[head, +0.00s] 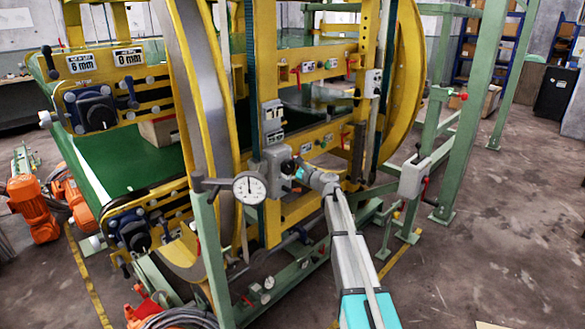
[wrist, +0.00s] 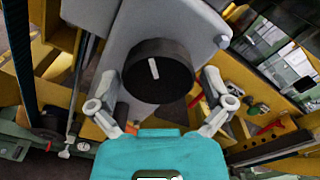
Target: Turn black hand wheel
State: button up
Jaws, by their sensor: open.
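A black round hand wheel (wrist: 158,72) with a white line on its face is mounted on a grey box (wrist: 105,14) in the wrist view. In the head view the grey box (head: 274,172) sits on the yellow frame, with the wheel (head: 288,166) small on its right side. My gripper (wrist: 160,84) is open, with one finger to the left and one to the right of the wheel's lower part. I cannot tell whether either finger touches it. In the head view my gripper (head: 302,172) is right in front of the wheel and its fingers are hard to make out.
A round white dial gauge (head: 250,188) is left of the grey box. The yellow machine frame (head: 268,60) stands close behind. Open concrete floor (head: 500,240) lies at the right.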

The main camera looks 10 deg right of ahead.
jog(key=v, duration=1.2)
jog(key=shift+a, duration=0.1)
jog(key=s+a+f+n+g+h+p, duration=0.1)
jog(key=s+a+f+n+g+p, duration=0.2)
jog(key=s+a+n+g, duration=0.35)
jog(key=s+a+f+n+g+h+p, duration=0.1)
jog(key=s+a+f+n+g+p, duration=0.25)
jog(key=s+n, duration=0.5)
jog(key=s+d+n+g+h+p, duration=0.2)
jog(key=s+n+h, duration=0.1)
jog(key=s, duration=0.7)
jog(key=s+d+f+n+g+h+p, duration=0.1)
jog(key=s+h, duration=0.4)
jog(key=s, duration=0.5)
jog(key=d+n+g+p, duration=0.1)
jog(key=n, duration=0.1)
jog(key=shift+n+g+h, duration=0.3)
jog(key=shift+n, duration=0.1)
jog(key=shift+f, duration=0.2)
dwell(2.2)
